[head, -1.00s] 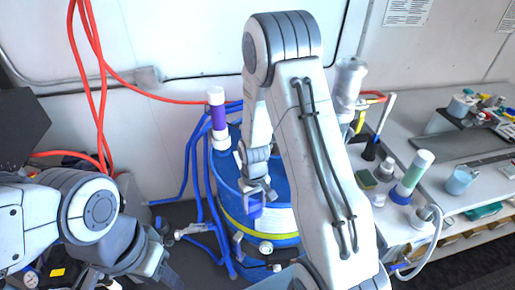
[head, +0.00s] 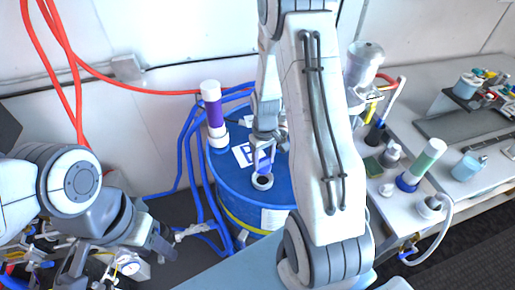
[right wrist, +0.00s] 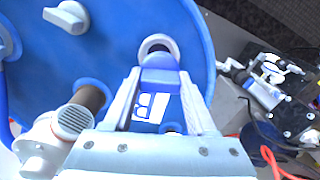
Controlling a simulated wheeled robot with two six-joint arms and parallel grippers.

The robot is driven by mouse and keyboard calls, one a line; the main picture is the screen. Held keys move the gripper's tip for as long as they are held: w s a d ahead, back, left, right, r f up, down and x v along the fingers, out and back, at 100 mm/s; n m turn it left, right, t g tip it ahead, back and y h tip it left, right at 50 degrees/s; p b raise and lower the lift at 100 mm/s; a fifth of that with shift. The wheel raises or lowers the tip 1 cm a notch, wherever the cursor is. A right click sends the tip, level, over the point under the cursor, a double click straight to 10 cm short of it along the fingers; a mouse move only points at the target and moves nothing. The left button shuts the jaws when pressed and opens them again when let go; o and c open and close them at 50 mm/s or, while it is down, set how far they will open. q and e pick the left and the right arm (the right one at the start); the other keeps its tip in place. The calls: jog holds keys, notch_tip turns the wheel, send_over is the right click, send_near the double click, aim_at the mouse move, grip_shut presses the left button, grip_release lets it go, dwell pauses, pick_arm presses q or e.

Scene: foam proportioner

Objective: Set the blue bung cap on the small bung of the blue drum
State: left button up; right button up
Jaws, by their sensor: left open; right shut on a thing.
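The blue drum (head: 222,180) stands at the middle of the head view; its top also fills much of the right wrist view (right wrist: 185,30). My right gripper (head: 265,150) is shut on the blue bung cap (right wrist: 160,72), which shows between its fingers. In the head view, the cap (head: 262,163) is just above a pale ring-shaped bung (head: 262,182) near the drum's front edge. This bung (right wrist: 157,43) has a dark opening, and the cap hides part of it in the right wrist view. I cannot tell whether they touch. My left gripper (head: 160,242) is open and empty, left of the drum.
A white and purple cylinder (head: 212,110) stands upright on the drum's back left. Blue hoses (head: 195,170) run down its left side. A white handled fitting (right wrist: 68,16) is on the drum top. A cluttered bench (head: 440,190) stands to the right.

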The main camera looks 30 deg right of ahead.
aim_at(263, 168)
jog(key=shift+w+f, duration=0.1)
jog(key=shift+w, duration=0.1)
jog(key=shift+a+f, duration=0.1)
jog(key=shift+f, duration=0.05)
jog(key=shift+f+b, duration=0.65)
jog(key=shift+b, duration=0.1)
jog(key=f+b, duration=0.3)
jog(key=shift+d+f, duration=0.15)
jog(key=shift+d, duration=0.05)
jog(key=shift+f, duration=0.35)
jog(key=shift+f+b, duration=0.5)
jog(key=shift+f, duration=0.05)
dwell(0.4)
jog(key=o, duration=1.1)
